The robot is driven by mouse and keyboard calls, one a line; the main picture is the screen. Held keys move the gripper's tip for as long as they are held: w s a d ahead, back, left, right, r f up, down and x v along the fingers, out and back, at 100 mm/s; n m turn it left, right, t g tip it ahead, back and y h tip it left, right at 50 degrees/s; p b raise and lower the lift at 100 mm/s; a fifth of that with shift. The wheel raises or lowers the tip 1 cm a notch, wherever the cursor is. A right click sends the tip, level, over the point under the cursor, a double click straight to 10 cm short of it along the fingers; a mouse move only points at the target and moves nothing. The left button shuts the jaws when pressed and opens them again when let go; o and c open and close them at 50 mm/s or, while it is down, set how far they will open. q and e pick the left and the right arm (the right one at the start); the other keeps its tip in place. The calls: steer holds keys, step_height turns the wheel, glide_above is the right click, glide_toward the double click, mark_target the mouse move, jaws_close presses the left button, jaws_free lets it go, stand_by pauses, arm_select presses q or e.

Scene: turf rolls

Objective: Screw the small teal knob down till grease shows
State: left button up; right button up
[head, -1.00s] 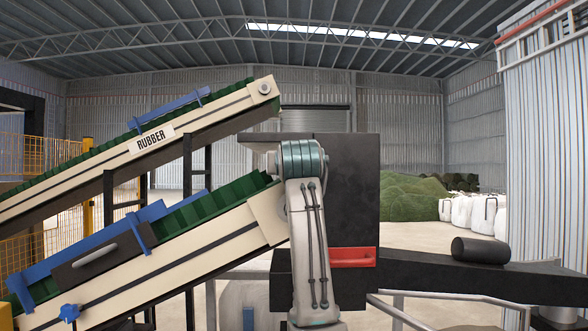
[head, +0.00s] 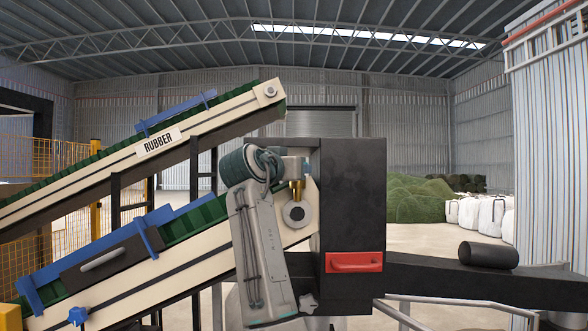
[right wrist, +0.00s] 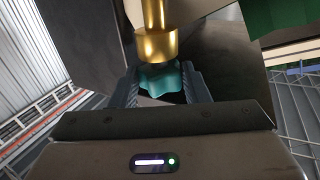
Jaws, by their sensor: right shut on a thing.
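The small teal knob (right wrist: 163,80) shows in the right wrist view between my right gripper's fingers (right wrist: 163,88), which are shut on it. It sits against the wide end of a brass fitting (right wrist: 156,45), whose narrower stem runs up out of the picture. The knob is hidden there by the gripper and my wrist. No grease is visible on the brass. My left gripper is not in view.
A round grey bearing end (head: 297,214) lies just below the fitting. The black housing (head: 350,200) with a red handle (head: 354,262) stands close to the right. Two sloping conveyors, the upper one marked RUBBER (head: 159,142), rise from the left. A dark roll (head: 488,255) rests at right.

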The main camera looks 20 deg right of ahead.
steer(key=o, duration=0.7)
steer(key=shift+w, duration=0.1)
steer(key=b+v, duration=1)
steer(key=b, duration=0.2)
steer(key=shift+s+a, duration=0.25)
steer(key=shift+s, duration=0.1)
